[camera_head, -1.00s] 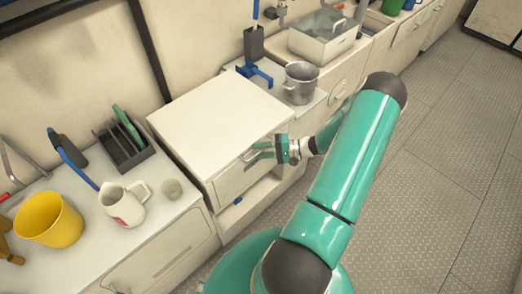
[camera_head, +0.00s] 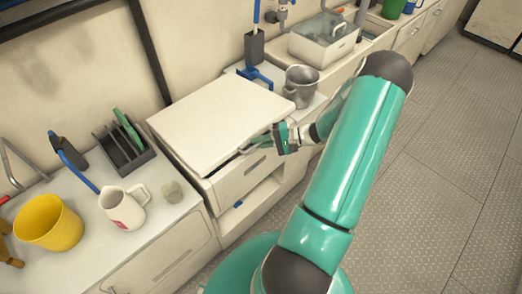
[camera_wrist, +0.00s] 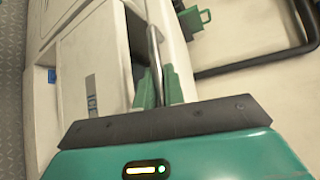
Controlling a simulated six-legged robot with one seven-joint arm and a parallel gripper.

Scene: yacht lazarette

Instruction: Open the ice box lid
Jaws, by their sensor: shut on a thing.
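The ice box (camera_head: 240,180) is a cream box set between the counters, with a flat cream lid (camera_head: 215,118) on top. The lid's front edge is raised a little, with a narrow dark gap between lid and box. My gripper (camera_head: 262,142) is at the lid's front edge. In the wrist view my gripper's green fingers (camera_wrist: 158,88) are shut on the lid's metal bar handle (camera_wrist: 153,50). The box front with its printed label (camera_wrist: 92,93) shows left of the fingers. The lid's hinge side is not clear to see.
Right of the box: a metal pot (camera_head: 301,86), a blue-handled tool (camera_head: 255,50) and a glass-topped bin (camera_head: 325,40). The metal floor (camera_head: 440,180) at right is clear.

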